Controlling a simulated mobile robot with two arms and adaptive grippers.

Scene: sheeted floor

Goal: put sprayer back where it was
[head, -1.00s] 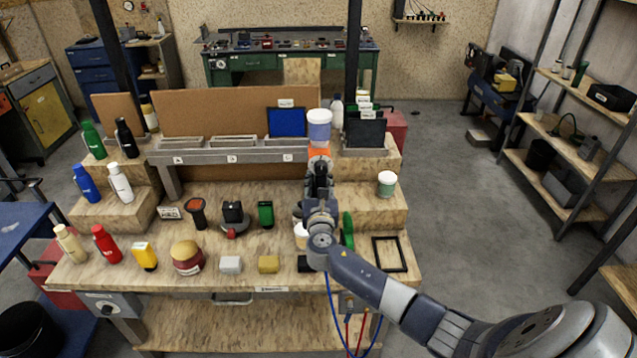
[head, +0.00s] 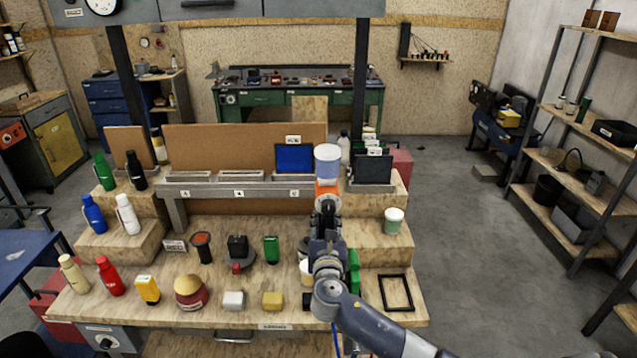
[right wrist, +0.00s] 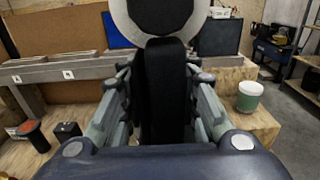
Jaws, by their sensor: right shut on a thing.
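The sprayer shows in the head view as a pale blue and white cup (head: 327,165) above an orange body (head: 327,188). My right gripper (head: 327,207) is shut on its black handle, below the orange part. The sprayer looks upright, in front of the rack and right of the blue panel (head: 294,158). In the right wrist view the black handle (right wrist: 163,90) stands between the fingers, with a dark round part ringed in white above it. I cannot tell whether the sprayer touches anything below. My left gripper is not in view.
The grey rack (head: 240,188) stands behind, with letter-marked slots. A lidded white-green jar (head: 393,221) sits on the right step. Bottles, blocks and tools stand across the bench left of my arm. A black frame (head: 396,292) lies at front right. Dark folders (head: 373,168) stand behind right.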

